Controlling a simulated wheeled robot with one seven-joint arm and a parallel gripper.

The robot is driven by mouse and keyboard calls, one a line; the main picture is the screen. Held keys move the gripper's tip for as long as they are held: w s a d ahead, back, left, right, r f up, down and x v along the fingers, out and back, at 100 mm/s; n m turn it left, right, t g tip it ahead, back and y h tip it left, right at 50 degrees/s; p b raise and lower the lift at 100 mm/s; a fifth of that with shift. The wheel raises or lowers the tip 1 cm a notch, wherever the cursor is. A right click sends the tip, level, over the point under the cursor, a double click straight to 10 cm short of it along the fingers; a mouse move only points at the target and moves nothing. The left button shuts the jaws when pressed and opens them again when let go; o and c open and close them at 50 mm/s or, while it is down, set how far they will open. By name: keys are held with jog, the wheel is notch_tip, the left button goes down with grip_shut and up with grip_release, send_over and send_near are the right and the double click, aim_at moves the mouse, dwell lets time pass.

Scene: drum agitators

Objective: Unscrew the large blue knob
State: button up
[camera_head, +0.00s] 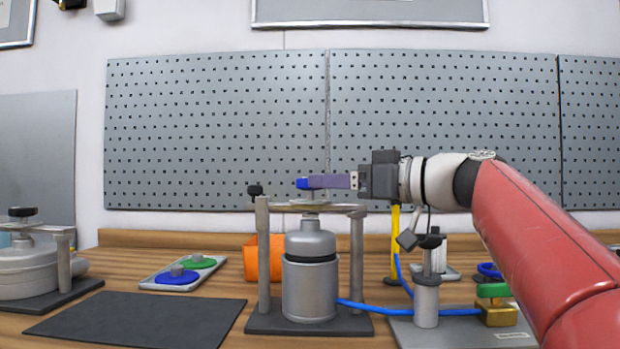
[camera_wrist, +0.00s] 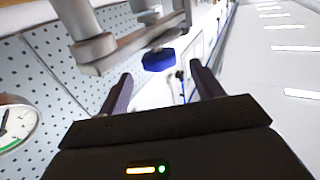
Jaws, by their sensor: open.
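The large blue knob (camera_head: 303,184) sits on top of the metal crossbar (camera_head: 308,206) of the clamp frame, above a grey drum-like vessel (camera_head: 310,275). My gripper (camera_head: 314,181) reaches in level from the right at the knob's height, its fingers pointing left. In the wrist view, the blue knob (camera_wrist: 158,60) lies between the two open fingertips (camera_wrist: 160,72), around or just beyond them. I cannot tell if either finger touches it. Part of the knob is hidden behind the fingers in the head view.
A black knob (camera_head: 255,190) tops the frame's left post. A yellow post (camera_head: 395,240), a blue hose (camera_head: 385,309) and a green-handled brass valve (camera_head: 496,306) are at right. A dark mat (camera_head: 135,318) lies clear at left.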

jog(key=shift+p+x, duration=0.7)
jog(key=shift+x, duration=2)
jog(key=c, duration=1)
jog(key=shift+f+n+g+y, duration=0.1)
jog(key=shift+n+g+y, duration=0.35)
jog(key=shift+g, duration=0.25)
jog(key=n+g+y, duration=0.1)
jog(key=n+g, duration=0.1)
jog(key=shift+w+g, duration=0.1)
jog(key=shift+g, duration=0.2)
jog(key=shift+n+g+y+p, duration=0.4)
jog(key=shift+n+g, duration=0.35)
jog(key=shift+g, duration=0.45)
jog(key=o, duration=1)
